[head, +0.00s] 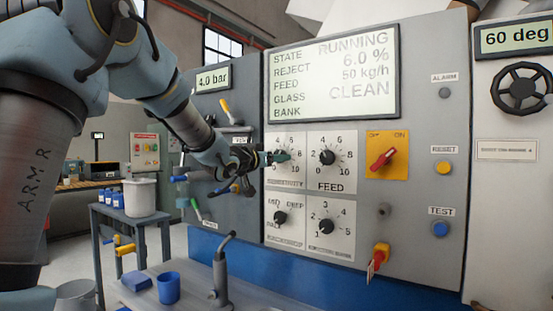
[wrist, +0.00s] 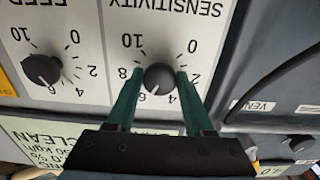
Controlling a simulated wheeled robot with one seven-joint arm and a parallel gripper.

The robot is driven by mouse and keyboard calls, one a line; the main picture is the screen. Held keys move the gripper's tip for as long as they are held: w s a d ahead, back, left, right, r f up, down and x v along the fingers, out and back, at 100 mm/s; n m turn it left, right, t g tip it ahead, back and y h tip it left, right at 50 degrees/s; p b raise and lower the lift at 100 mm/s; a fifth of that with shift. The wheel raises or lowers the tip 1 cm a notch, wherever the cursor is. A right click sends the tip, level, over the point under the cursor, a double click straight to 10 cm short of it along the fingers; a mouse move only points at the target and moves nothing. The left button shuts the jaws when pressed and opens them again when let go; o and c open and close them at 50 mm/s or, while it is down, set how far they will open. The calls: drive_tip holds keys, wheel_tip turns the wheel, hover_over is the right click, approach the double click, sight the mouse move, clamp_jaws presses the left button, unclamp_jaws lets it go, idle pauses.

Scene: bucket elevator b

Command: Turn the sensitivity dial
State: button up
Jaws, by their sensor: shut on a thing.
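The sensitivity dial (wrist: 160,78) is a round black knob on a white scale plate, seen upside down in the wrist view under the word SENSITIVITY. Its pale mark points roughly towards the 6. My gripper (wrist: 159,73) is shut on the dial, one green finger on each side of it. In the head view my gripper (head: 281,156) reaches the panel from the left and covers most of the dial. The display (head: 335,75) reads RUNNING, REJECT 6.0 %, FEED 50 kg/h and GLASS CLEAN.
The feed dial (head: 328,157) sits close to the right of my gripper. Two more dials lie below, with a red switch (head: 382,159) and a red-tagged key switch (head: 378,256) farther right. A bench with a blue cup (head: 168,288) and an upright grey post stands below.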

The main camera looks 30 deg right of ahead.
clamp_jaws()
drive_tip(key=m+b, duration=0.2)
drive_tip(key=shift+m, duration=0.3)
drive_tip(key=o, duration=0.7)
unclamp_jaws()
drive_tip(key=shift+o, duration=0.2)
drive_tip(key=b+v, duration=0.2)
drive_tip(key=v, duration=0.8)
drive_tip(key=shift+s+a, duration=0.15)
drive_tip(key=shift+a, duration=0.25)
